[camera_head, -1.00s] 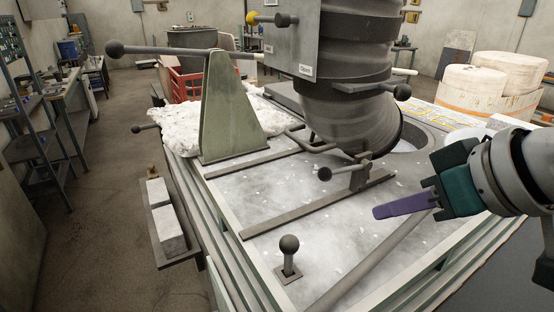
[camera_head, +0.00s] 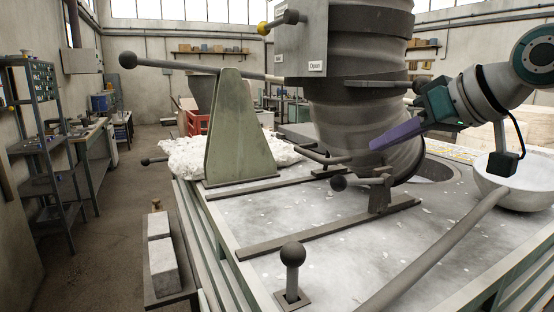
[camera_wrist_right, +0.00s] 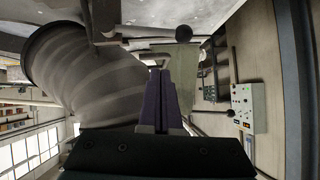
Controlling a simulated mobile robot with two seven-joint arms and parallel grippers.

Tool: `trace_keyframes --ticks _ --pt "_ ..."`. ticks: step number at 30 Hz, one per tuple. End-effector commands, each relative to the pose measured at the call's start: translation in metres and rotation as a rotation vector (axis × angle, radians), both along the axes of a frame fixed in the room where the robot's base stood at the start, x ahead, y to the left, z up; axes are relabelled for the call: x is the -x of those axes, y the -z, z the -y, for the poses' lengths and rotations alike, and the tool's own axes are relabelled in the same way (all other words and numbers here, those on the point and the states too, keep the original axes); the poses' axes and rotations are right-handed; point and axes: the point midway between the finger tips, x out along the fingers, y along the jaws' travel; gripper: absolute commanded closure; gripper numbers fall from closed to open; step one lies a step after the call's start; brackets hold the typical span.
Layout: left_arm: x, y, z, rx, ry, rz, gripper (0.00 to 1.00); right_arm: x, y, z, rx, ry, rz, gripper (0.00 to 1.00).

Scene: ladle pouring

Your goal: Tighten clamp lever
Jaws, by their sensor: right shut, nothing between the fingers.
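A dark ball-ended lever (camera_head: 340,183) sits on a small bracket at the foot of the ribbed pipe (camera_head: 362,125); it looks like the clamp lever, though nothing labels it. My right gripper (camera_head: 374,147) has purple fingers. They are shut and empty, in front of the pipe's lower part and above and to the right of the lever's ball. In the right wrist view, the shut fingers (camera_wrist_right: 160,90) point toward a dark ball-ended lever (camera_wrist_right: 183,33), with a visible gap between. The pipe fills the left of that view. My left gripper is out of view.
A ladle (camera_head: 510,187) with a long handle lies to the right. A green stand (camera_head: 240,130) carries a long ball-ended lever (camera_head: 128,60). An upright ball-topped lever (camera_head: 292,256) rises from the table front. The table (camera_head: 345,255) between them is mostly clear.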

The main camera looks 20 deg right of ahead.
Motion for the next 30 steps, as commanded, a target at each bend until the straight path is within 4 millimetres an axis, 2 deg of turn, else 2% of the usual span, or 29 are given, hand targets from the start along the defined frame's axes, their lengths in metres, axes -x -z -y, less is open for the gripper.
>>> trace_keyframes --ticks 4,9,12,26,30 --pt "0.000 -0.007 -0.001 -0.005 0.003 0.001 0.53 -0.024 0.014 -0.005 -0.004 0.000 -0.001 1.00" --pt "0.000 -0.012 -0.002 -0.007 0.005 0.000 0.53 -0.027 0.040 -0.009 -0.001 -0.001 -0.003 1.00" --pt "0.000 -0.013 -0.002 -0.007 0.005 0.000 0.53 -0.029 0.049 -0.010 0.000 0.000 -0.002 1.00" --pt "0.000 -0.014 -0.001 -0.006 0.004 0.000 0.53 -0.029 0.055 -0.010 0.008 -0.001 0.000 1.00" --pt "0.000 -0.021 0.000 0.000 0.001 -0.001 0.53 -0.029 0.062 -0.009 0.106 -0.002 0.004 1.00"
